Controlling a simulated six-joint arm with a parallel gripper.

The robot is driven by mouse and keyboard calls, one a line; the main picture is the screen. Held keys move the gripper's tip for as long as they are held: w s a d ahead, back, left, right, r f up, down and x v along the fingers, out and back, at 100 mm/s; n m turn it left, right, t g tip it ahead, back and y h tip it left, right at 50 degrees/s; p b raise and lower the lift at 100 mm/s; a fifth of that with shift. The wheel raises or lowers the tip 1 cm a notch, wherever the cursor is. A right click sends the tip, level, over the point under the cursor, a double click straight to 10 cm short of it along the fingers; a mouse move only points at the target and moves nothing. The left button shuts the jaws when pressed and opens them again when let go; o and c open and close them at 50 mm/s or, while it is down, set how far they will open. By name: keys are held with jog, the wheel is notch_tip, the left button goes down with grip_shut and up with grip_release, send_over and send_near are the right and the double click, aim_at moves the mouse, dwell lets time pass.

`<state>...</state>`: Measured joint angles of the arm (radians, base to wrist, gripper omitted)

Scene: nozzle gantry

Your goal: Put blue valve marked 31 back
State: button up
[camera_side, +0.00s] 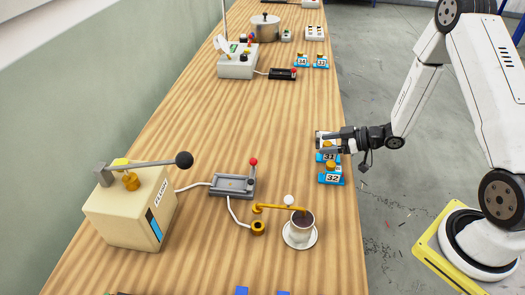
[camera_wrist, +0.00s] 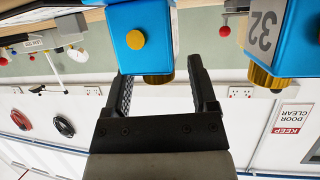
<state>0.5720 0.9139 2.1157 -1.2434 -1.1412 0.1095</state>
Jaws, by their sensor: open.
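The blue valve marked 31 (camera_side: 328,156) stands at the right edge of the wooden bench in the side view, with a brass knob on it. My gripper (camera_side: 323,143) is right at it, coming in from the right and partly covering it. In the wrist view the open fingers (camera_wrist: 160,72) reach up on either side of the near end of a blue valve (camera_wrist: 150,20), whose brass parts show; its number is not visible there. I cannot tell whether the fingers touch it.
A blue valve marked 32 (camera_side: 331,178) stands close beside it; it also shows in the wrist view (camera_wrist: 285,40). A cup (camera_side: 302,224) on a saucer, a grey box with a red-knobbed lever (camera_side: 232,185) and a beige machine (camera_side: 132,213) stand nearby. Valves 34 (camera_side: 302,61) and 33 (camera_side: 321,62) are farther back.

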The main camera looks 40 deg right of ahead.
jog(key=v, duration=1.2)
jog(key=shift+r, duration=0.15)
jog(key=shift+w, duration=0.1)
dwell(0.4)
jog(key=w+a+r+m+g+h, duration=0.3)
jog(key=w+h, duration=0.2)
jog(key=h, duration=0.3)
jog(key=s+a+r+m+g, duration=0.3)
jog(key=s+a, duration=0.6)
jog(key=a, duration=0.3)
jog(key=shift+s+m+g, duration=0.25)
jog(key=shift+m+g, duration=0.35)
jog(key=shift+g, duration=0.6)
